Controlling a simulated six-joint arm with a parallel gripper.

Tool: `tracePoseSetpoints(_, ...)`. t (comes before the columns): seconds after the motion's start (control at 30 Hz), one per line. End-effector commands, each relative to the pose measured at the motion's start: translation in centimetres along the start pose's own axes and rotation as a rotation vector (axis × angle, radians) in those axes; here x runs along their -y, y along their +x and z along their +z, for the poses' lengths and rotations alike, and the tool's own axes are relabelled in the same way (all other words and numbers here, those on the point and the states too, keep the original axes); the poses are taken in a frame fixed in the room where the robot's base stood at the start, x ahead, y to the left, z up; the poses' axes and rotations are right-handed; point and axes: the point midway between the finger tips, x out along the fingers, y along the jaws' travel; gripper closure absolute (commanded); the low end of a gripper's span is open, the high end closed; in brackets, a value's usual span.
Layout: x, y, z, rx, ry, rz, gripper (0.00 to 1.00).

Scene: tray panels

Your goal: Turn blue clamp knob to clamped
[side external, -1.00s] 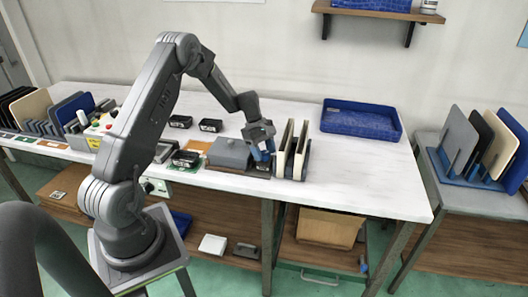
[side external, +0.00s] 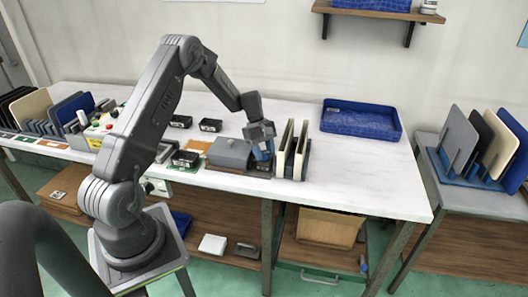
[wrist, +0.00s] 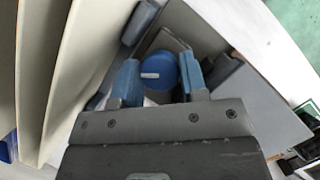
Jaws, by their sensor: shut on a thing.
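The blue clamp knob (wrist: 160,64) is round, with a white pointer bar on its face, and shows in the wrist view. The bar lies nearly level in that picture. My gripper (wrist: 160,80) has its two blue-grey fingers on either side of the knob and is shut on it. In the side external view my gripper (side external: 262,152) is low at the front of the bench, beside the upright panels, and hides the knob. The grey clamp fixture (side external: 230,153) stands just left of it.
Upright cream and dark panels (side external: 290,150) stand close to the right of my gripper. A blue tray (side external: 362,120) lies at the back right of the white bench. Black boxes (side external: 211,125) sit to the left. The bench's right end is clear.

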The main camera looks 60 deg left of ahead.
Motion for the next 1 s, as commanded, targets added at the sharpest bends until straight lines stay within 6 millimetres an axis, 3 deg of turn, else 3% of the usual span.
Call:
tracePoseSetpoints(0.13, -0.1, -0.1, 0.0, -0.002, -0.002, 0.004, 0.84)
tracePoseSetpoints(0.17, -0.1, -0.1, 0.0, -0.002, -0.002, 0.005, 0.58)
tracePoseSetpoints(0.27, -0.1, -0.1, 0.0, -0.002, -0.003, 0.004, 0.5)
tracePoseSetpoints(0.5, -0.1, -0.2, 0.0, -0.001, -0.003, 0.004, 0.5)
tracePoseSetpoints(0.63, -0.1, -1.3, -0.1, -0.003, -0.003, 0.007, 0.5)
tracePoseSetpoints(1.0, 0.0, -9.1, -0.1, -0.005, -0.003, 0.008, 0.5)
